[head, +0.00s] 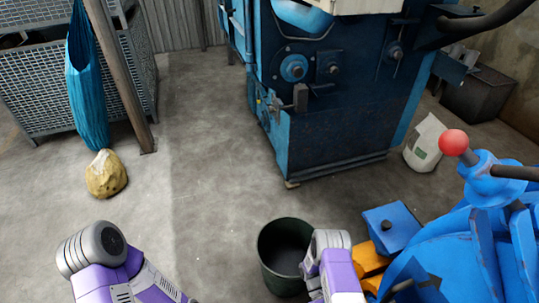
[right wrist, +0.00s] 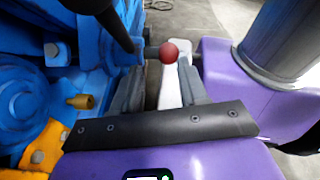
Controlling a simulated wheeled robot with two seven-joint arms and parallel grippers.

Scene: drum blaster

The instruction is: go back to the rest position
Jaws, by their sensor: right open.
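My right gripper (right wrist: 160,88) shows in the right wrist view, its two dark grey fingers apart. A red ball knob (right wrist: 168,52) appears beyond the gap between them; I cannot tell how far off it is. A pale shape (right wrist: 171,88) also shows in the gap, and I cannot make out what it is. In the head view, my purple left arm is at the bottom left and my purple right arm at the bottom, beside the blue machine. Neither gripper's fingers show in the head view.
The blue drum blaster (head: 450,255) with a red knob (head: 454,142) stands close on the right. A dark green bin (head: 270,255) is beside my right arm. A large blue machine (head: 330,120), a white sack (head: 424,145) and a rock (head: 106,174) stand farther back. The left-middle floor is clear.

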